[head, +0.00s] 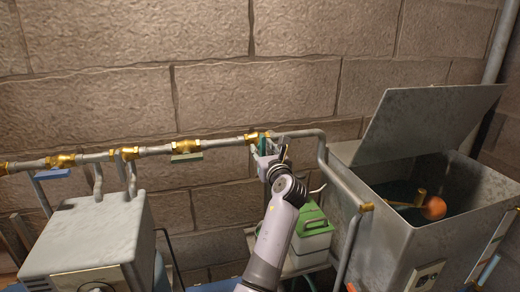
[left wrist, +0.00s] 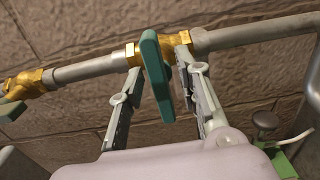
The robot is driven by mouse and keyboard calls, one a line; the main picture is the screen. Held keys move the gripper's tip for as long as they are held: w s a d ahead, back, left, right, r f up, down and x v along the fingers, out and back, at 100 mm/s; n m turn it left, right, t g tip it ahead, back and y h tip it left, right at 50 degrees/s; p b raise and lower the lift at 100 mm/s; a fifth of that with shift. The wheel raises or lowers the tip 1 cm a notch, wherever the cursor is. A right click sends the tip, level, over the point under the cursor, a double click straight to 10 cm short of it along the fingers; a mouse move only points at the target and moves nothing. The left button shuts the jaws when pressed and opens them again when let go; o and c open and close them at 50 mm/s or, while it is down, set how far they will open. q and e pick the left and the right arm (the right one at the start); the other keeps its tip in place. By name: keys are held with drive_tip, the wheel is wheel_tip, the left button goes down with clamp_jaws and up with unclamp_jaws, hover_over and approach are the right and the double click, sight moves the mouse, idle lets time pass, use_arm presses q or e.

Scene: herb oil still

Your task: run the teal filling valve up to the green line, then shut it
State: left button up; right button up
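The teal valve handle (head: 263,144) sits on a brass fitting in the wall pipe, turned across the pipe. In the left wrist view the teal handle (left wrist: 158,75) stands between the two fingers of my left gripper (left wrist: 158,62). The fingers are apart, one on each side, with gaps to the handle. My left gripper also shows in the head view (head: 271,152), at the valve. The metal tank (head: 395,235) has its lid raised. An orange float ball (head: 433,207) on a brass arm is inside. I cannot make out a green line. My right gripper is out of view.
A green handle (head: 187,157) and a blue handle (head: 52,173) hang on the same pipe to the left. A grey metal box (head: 85,235) stands at left. A green-lidded container (head: 313,221) is behind my left arm. The pipe bends down toward the tank.

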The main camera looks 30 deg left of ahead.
use_arm(q)
drive_tip(key=shift+s+d+r, duration=0.2)
drive_tip(key=shift+d, duration=0.05)
drive_tip(key=shift+c, duration=0.2)
drive_tip(key=shift+w+a+f, duration=0.1)
drive_tip(key=shift+a, duration=0.05)
clamp_jaws()
